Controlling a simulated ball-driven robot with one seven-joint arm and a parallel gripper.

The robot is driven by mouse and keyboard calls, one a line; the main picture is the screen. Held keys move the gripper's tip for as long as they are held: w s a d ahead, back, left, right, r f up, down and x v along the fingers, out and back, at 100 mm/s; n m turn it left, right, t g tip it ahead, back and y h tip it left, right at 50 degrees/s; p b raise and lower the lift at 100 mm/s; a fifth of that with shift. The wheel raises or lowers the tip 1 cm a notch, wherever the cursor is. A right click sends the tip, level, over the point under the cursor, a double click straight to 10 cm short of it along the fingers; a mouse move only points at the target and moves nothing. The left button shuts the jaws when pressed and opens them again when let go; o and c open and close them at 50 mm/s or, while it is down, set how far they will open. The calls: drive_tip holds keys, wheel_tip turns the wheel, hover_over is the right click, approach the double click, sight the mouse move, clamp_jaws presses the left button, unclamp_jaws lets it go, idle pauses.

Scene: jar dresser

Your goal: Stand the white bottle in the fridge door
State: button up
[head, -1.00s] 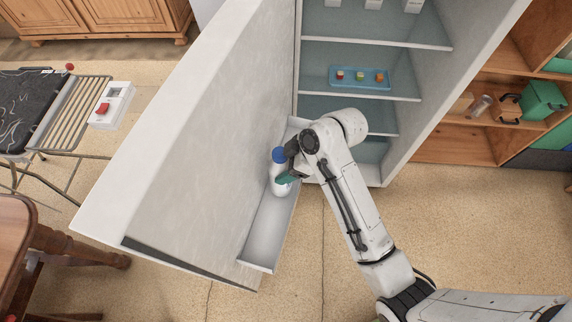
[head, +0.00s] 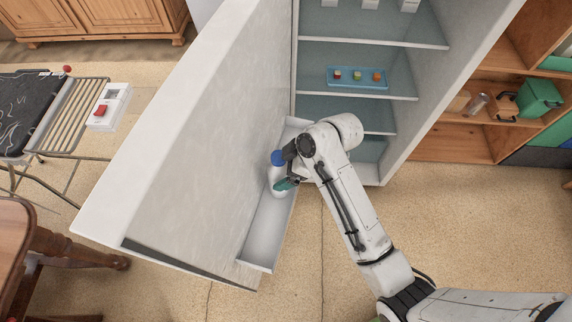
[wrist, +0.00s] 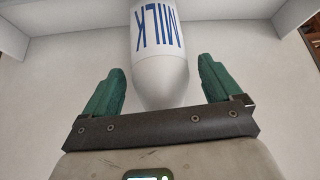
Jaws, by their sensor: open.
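The white bottle (head: 277,176) has a blue cap and stands in the bin on the inside of the open fridge door (head: 190,150). In the wrist view the bottle (wrist: 158,50) shows blue MILK lettering and lies beyond and between my fingertips. My gripper (head: 286,182) is beside the bottle at its right. In the wrist view its two green fingers are spread wide, with a gap on each side of the bottle. The door bin (head: 262,240) is a long pale trough. The bottle's base is partly hidden by my gripper in the head view.
The fridge shelves (head: 375,94) are to the right, one bearing a blue tray (head: 340,84) with small coloured items. The front part of the door bin is empty. A wooden shelf unit (head: 460,142) stands at the right. A wooden chair (head: 50,240) is at lower left.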

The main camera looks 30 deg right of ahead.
drive_tip(key=v, duration=1.2)
drive_tip(key=s+d+f+m+g+h, duration=0.1)
drive_tip(key=s+f+m+h, duration=0.1)
drive_tip(key=s+f+m, duration=0.3)
drive_tip(key=s+d+f+m+g+h, duration=0.1)
drive_tip(key=s+m, duration=0.5)
drive_tip(key=s, duration=0.8)
wheel_tip(320, 180, down, 4)
drive_tip(key=g+h, duration=0.1)
drive_tip(key=h, duration=0.1)
drive_tip(key=shift+d+h, duration=0.3)
drive_tip(key=shift+r, duration=0.1)
